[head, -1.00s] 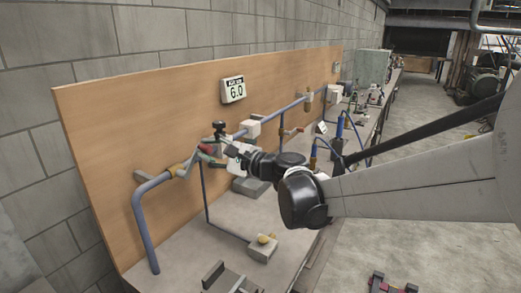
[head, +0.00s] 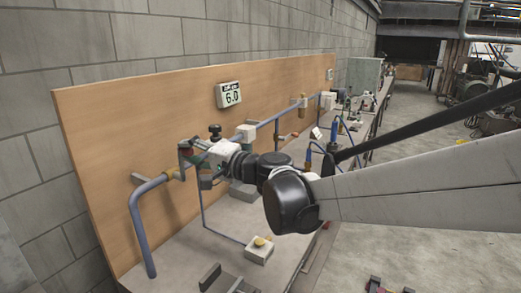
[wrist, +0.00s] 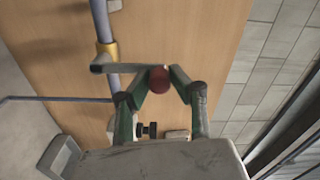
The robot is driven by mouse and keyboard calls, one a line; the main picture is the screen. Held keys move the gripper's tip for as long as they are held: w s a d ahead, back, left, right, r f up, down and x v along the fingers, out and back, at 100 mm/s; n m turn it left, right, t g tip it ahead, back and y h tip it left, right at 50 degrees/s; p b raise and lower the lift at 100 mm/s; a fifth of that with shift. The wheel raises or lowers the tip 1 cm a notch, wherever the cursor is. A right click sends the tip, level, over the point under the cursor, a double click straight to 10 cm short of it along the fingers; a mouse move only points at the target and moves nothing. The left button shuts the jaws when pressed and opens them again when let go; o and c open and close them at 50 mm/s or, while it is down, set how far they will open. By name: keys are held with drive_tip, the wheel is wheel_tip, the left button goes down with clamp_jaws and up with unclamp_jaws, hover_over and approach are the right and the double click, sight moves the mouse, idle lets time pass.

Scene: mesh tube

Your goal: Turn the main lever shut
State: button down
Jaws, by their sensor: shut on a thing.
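The main lever (wrist: 122,69) is a grey bar with a red grip (wrist: 159,79), fixed at a brass valve (wrist: 107,48) on the blue pipe (wrist: 100,18). In the wrist view the bar lies crosswise to the pipe. My gripper (wrist: 160,78) is shut on the red grip, one green-padded finger on each side.
A white display (head: 229,95) on the wooden board (head: 110,130) reads 6.0. A black knob (head: 215,130) stands close above my gripper. A grey box with a yellow button (head: 259,250) sits on the bench below. More pipes and fittings run along the bench to the right.

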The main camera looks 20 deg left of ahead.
drive_tip(key=shift+s, duration=0.1)
idle(0.4)
drive_tip(key=c, duration=1.6)
unclamp_jaws()
drive_tip(key=shift+o, duration=0.2)
drive_tip(key=v, duration=1.2)
drive_tip(key=s+d+f+t+h, duration=0.1)
drive_tip(key=s+d+f+h, duration=0.4)
drive_tip(key=d, duration=0.9)
drive_tip(key=s+d+f+t+h, duration=0.1)
drive_tip(key=s+d+f+h, duration=0.4)
drive_tip(key=d, duration=0.9)
drive_tip(key=s+d+f+n+h, duration=0.1)
drive_tip(key=s+d+f+h, duration=0.5)
drive_tip(key=d, duration=0.8)
drive_tip(key=shift+t+h, duration=0.4)
drive_tip(key=shift+h, duration=0.3)
